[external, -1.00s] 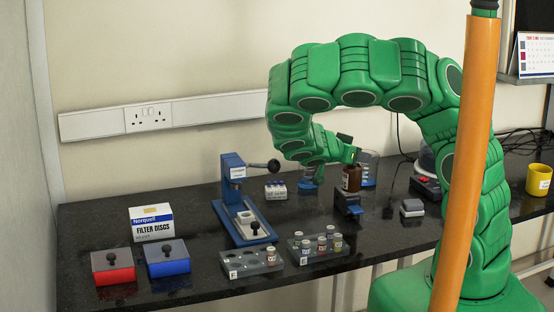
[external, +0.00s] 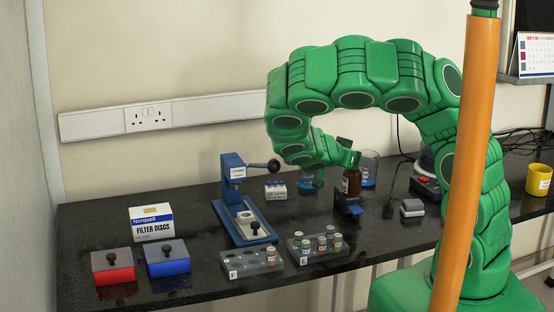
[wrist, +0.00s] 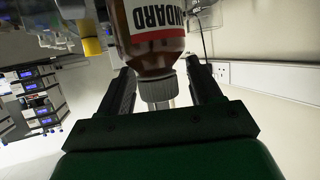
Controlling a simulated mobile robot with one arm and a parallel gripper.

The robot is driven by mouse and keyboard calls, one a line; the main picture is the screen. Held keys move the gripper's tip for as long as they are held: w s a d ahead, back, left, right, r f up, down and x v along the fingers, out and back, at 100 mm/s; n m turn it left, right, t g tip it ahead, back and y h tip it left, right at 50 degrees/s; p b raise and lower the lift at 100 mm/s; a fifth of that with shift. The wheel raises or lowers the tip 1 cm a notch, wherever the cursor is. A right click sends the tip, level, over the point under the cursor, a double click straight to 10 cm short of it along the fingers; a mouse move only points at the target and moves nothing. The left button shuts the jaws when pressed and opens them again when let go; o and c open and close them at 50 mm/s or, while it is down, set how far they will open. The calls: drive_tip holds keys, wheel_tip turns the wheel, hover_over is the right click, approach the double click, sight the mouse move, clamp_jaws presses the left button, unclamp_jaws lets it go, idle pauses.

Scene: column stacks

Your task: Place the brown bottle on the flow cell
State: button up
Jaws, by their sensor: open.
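The brown bottle (external: 351,183) is upright at the back right of the bench, with a white and red label. A small blue and black device (external: 347,205), perhaps the flow cell, is directly below it in the external view; I cannot tell whether the bottle rests on it or stands behind it. My gripper (external: 350,160) is at the bottle's top. In the wrist view, the bottle (wrist: 150,45) has its grey cap between the fingers of my open gripper (wrist: 160,72), with gaps on both sides. The bottle's base is outside the wrist view.
Glass beakers (external: 369,168) with blue contents stand close behind the bottle. A blue lever press (external: 240,205), vial racks (external: 315,247) and a filter disc box (external: 151,223) are to the left. A small grey device (external: 412,208) is to the right.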

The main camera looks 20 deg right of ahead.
drive_tip(key=s+a+r, duration=0.1)
drive_tip(key=a+r, duration=0.3)
drive_tip(key=r, duration=0.5)
drive_tip(key=shift+s, duration=0.4)
drive_tip(key=shift+a, duration=0.1)
drive_tip(key=shift+o, duration=0.5)
